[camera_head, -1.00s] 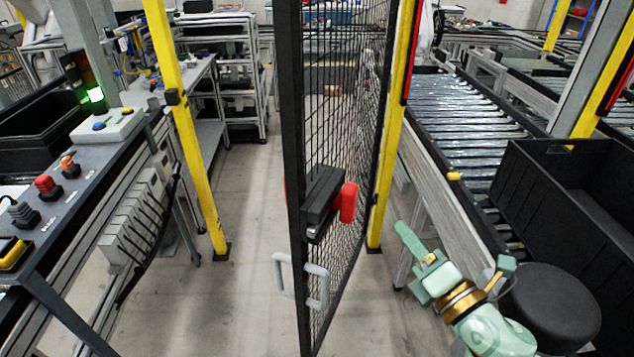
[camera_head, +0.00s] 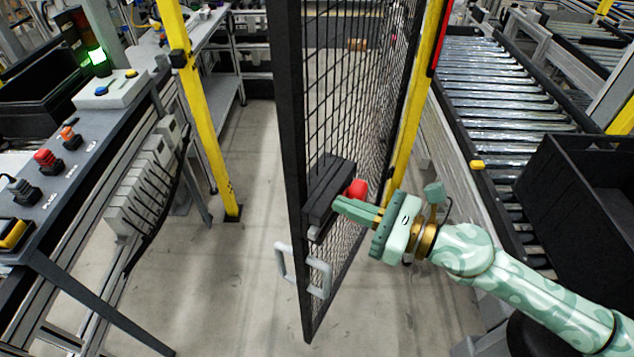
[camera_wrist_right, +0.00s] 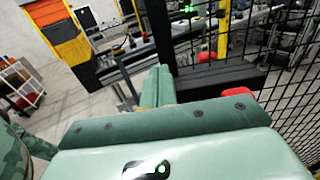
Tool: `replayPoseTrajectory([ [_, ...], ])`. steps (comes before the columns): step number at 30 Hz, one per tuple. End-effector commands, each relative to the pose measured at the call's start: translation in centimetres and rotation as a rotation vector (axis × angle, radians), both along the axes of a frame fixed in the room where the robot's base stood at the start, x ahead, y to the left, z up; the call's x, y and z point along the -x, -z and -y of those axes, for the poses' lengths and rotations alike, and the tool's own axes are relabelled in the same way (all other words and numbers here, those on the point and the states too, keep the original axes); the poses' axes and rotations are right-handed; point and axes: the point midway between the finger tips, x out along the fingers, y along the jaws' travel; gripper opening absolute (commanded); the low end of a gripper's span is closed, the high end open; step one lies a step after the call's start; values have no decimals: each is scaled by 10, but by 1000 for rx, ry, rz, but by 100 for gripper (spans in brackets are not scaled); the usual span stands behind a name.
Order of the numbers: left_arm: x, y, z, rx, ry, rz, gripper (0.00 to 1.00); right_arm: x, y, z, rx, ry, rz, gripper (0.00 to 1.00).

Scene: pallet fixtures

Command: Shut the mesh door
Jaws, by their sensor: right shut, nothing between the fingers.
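The mesh door (camera_head: 345,105) has a black frame and stands open, swung toward me between two yellow posts. It carries a black latch box (camera_head: 328,185) with a red knob (camera_head: 357,188), and a grey handle (camera_head: 290,265) below. My right gripper (camera_head: 340,206) is shut and empty, its fingertips at the latch box just below the red knob; I cannot tell whether they touch it. In the right wrist view the shut fingers (camera_wrist_right: 157,87) point toward the black latch box (camera_wrist_right: 215,80), with the red knob (camera_wrist_right: 238,90) to the right. My left gripper is not in view.
A yellow post (camera_head: 205,130) stands left of the open doorway, another (camera_head: 415,110) at the hinge side. A control bench (camera_head: 70,185) with buttons lines the left. A roller conveyor (camera_head: 500,90) and black bin (camera_head: 585,200) are at right. The floor left of the door is clear.

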Motion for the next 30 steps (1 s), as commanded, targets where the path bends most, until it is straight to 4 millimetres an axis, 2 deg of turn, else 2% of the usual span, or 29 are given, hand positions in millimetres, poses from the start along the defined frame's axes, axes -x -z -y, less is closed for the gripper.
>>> replayPoseTrajectory([
  [3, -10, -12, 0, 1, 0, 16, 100, -11, -4, -23, -3, -2, 1, 0],
  [10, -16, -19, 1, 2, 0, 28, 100, -25, -1, -50, -3, 1, -1, 0],
  [15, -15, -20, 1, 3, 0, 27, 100, -28, 0, -56, -2, 0, -2, 0],
  [30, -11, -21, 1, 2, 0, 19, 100, -30, 0, -60, -3, 1, -3, 0],
])
